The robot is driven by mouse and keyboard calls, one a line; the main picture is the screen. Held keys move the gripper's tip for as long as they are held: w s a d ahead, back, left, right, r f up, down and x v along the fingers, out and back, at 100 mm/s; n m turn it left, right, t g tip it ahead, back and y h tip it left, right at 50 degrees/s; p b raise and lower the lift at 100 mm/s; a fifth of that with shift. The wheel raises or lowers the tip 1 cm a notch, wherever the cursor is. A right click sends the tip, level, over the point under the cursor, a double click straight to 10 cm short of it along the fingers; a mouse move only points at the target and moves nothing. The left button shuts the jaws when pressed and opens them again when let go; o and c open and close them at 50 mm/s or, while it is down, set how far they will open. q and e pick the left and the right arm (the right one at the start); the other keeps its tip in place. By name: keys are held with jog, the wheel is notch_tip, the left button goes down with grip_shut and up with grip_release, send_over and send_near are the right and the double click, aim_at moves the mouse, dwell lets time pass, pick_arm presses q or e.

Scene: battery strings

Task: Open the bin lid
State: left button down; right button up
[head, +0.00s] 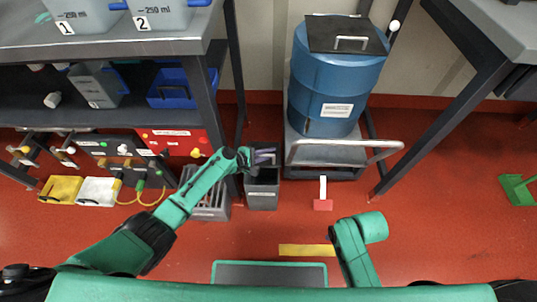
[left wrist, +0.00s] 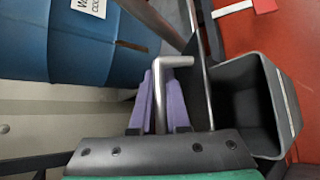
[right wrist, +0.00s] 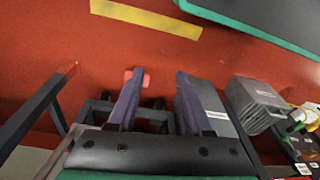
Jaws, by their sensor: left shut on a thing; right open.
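The grey bin (head: 262,196) stands on the red floor, between the shelf unit and the cart. Its dark inside shows in the left wrist view (left wrist: 240,105). The lid (left wrist: 206,85) stands raised at the bin's edge and is seen nearly edge-on. A metal bar handle (left wrist: 161,95) is fixed to it. My left gripper (head: 264,157) is at the lid, its purple fingers (left wrist: 162,75) shut on the handle, one finger on each side. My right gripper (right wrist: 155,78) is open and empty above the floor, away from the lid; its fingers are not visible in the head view.
A blue drum (head: 335,85) stands on a cart with a metal rail (head: 345,142), close right of the bin. A grey crate (head: 210,206) stands close left. A red-and-white thing (head: 323,203) is on the floor. Floor around the yellow strip (head: 306,250) is clear.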

pick_arm(q)
jog(key=shift+w+r, duration=0.25)
jog(key=shift+r, duration=0.05)
jog(key=shift+w+a+r, duration=0.1)
jog(key=shift+w+r, duration=0.35)
jog(key=shift+w, duration=0.1)
pick_arm(e)
jog(key=shift+s+d+f, duration=0.15)
jog(key=shift+s+f, duration=0.05)
jog(key=shift+f, duration=0.9)
pick_arm(q)
jog(key=c, duration=1.2)
grip_release()
jog(key=shift+p, duration=0.3)
